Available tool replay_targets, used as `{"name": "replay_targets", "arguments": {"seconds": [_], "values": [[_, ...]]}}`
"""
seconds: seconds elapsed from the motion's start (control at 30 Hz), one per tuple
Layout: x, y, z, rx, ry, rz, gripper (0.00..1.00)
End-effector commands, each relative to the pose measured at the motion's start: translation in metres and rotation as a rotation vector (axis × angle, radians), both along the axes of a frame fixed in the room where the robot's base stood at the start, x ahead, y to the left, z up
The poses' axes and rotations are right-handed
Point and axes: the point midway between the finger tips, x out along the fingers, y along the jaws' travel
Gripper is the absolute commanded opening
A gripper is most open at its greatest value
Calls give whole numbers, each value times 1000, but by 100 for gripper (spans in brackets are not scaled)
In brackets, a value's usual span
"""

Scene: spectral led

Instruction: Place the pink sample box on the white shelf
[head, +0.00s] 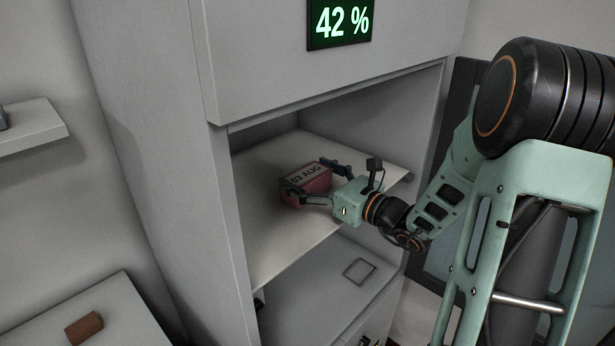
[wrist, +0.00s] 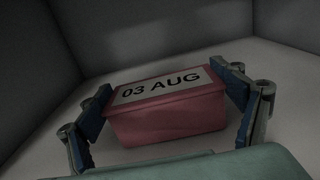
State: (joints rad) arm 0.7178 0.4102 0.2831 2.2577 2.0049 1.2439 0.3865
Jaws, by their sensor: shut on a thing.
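The pink sample box (head: 314,183) has a white label reading "03 AUG" on its top. It is on or just above the white shelf (head: 270,240) inside the grey cabinet; I cannot tell whether it touches. My gripper (head: 312,180) reaches in from the right and is shut on the box. In the wrist view the pink sample box (wrist: 165,118) sits upright between the blue finger pads of my gripper (wrist: 165,110), with one finger at each side. The white shelf (wrist: 60,112) spreads around it.
The cabinet's left side wall (head: 225,200) and the panel above the opening, with a "42 %" display (head: 340,22), bound the space. A lower surface with a square outline (head: 359,271) lies beneath. A brown block (head: 84,328) lies at lower left. The shelf around the box is clear.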

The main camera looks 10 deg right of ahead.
Motion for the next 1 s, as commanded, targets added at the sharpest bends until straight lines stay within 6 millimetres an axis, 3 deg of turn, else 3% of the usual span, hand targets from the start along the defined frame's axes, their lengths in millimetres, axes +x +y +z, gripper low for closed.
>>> {"name": "replay_targets", "arguments": {"seconds": [0.17,0.2,0.3,0.7,1.0], "values": [[0,0,-3,0,-2,1,54],[0,0,-3,0,0,0,89],[0,0,-3,0,0,0,100],[0,-1,3,-1,-1,0,100],[-49,-35,1,-2,0,-6,100]]}}
